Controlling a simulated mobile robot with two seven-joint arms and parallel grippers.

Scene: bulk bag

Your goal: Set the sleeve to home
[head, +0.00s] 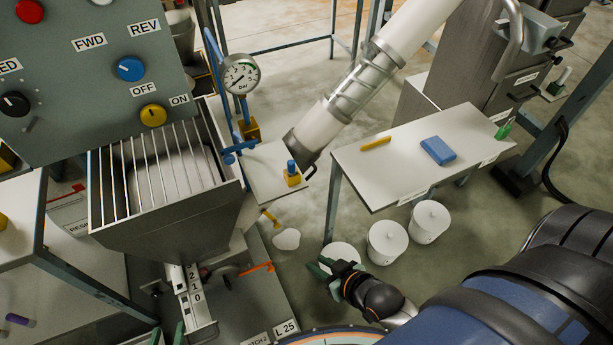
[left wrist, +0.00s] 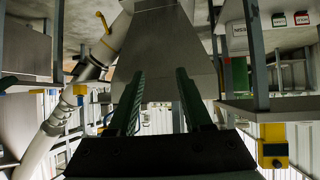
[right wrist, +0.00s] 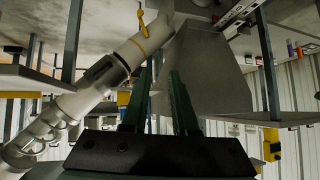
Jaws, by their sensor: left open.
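The pipe also shows in the left wrist view (left wrist: 47,122) and the right wrist view (right wrist: 150,38). My left gripper (head: 167,332) is at the bottom edge of the head view, below the hopper; its two green fingers (left wrist: 158,85) are apart with nothing between them. My right gripper (head: 328,268) is near the white tubs. Its fingers (right wrist: 160,90) stand apart and empty.
A grated steel hopper (head: 165,222) stands at left under a control panel (head: 85,75). A scale marked 2, 1, 0 (head: 194,284) is beneath it. White tubs (head: 388,240) stand on the floor.

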